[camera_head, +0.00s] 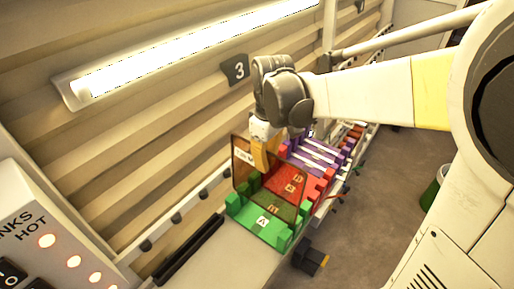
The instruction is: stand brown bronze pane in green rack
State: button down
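The brown bronze pane (246,174) is see-through and stands nearly upright, tilted in the picture. Its lower edge lies at the green rack (262,222), between the rack's raised end blocks. I cannot tell whether the edge is fully seated in a slot. My gripper (262,160) is at the pane's top edge, with a yellow finger against the pane, and appears shut on it. The other finger is hidden. The green rack is the nearest one in the row.
A red rack (314,182) and a purple rack (319,154) with pale panes continue the row behind. A ribbed wall with a lamp (190,52) is at left. A control panel (50,235) is at lower left. Bare pale surface (205,268) lies before the green rack.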

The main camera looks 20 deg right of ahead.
jog(key=shift+w+d, duration=0.35)
dwell(0.4)
jog(key=shift+f+b, duration=0.25)
jog(key=shift+b, duration=0.15)
dwell(0.4)
notch_tip(320, 180, down, 8)
jog(key=b, duration=0.6)
dwell(1.1)
jog(key=shift+f+b, duration=0.8)
jog(key=shift+b, duration=0.2)
dwell(1.3)
jog(key=c, duration=1.5)
grip_release()
jog(key=shift+c, duration=0.2)
notch_tip(320, 180, up, 12)
jog(key=shift+w+d, duration=0.15)
jog(key=shift+d, duration=0.1)
